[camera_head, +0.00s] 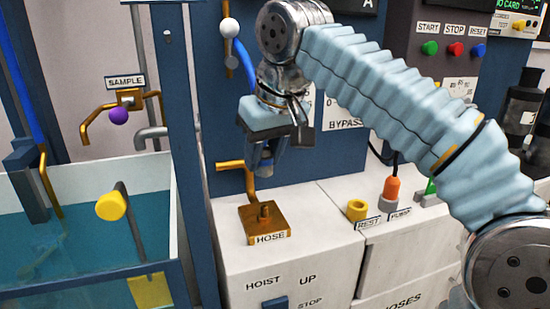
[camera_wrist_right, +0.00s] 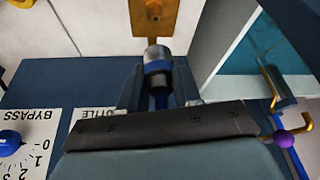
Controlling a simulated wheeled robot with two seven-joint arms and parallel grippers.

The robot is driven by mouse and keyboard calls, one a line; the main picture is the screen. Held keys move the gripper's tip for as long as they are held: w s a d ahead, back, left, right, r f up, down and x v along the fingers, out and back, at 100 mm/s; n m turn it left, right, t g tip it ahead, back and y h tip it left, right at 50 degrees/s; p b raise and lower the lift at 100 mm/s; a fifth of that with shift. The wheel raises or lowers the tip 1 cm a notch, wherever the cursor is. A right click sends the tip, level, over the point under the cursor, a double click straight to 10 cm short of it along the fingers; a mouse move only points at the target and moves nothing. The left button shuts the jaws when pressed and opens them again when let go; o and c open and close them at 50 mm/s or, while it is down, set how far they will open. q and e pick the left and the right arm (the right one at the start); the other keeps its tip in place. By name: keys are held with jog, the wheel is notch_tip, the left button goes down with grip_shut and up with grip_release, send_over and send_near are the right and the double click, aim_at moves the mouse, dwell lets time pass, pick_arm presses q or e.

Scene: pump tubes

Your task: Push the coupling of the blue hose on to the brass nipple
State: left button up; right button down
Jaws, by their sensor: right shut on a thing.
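The block's plate (camera_wrist_right: 153,20) also shows at the top of the right wrist view. My right gripper (camera_head: 266,160) is above the nipple, pointing down, shut on the coupling. The coupling (camera_wrist_right: 157,59) is a silver cylinder with a blue band, held between the two fingers. Its free end points toward the brass block and looks apart from the nipple. A short piece of blue hose (camera_wrist_right: 161,101) shows behind it; the fingers hide part of it. My left gripper is not in view.
A water tank (camera_head: 85,250) with a yellow knob (camera_head: 111,206) stands at the left, beside a blue post (camera_head: 190,150). A yellow ring (camera_head: 357,210) and an orange-topped plug (camera_head: 391,190) stand right of the block.

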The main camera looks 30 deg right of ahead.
jog(key=shift+w, duration=0.15)
jog(key=b, duration=0.5)
send_over(264, 206)
notch_tip(264, 206, down, 6)
jog(key=shift+r, duration=0.1)
jog(key=shift+r+p, duration=0.1)
jog(key=shift+p, duration=0.6)
dwell(1.4)
jog(key=shift+f+b, duration=1.35)
jog(key=shift+f, duration=0.5)
jog(key=c, duration=0.7)
grip_release()
jog(key=shift+r, duration=0.1)
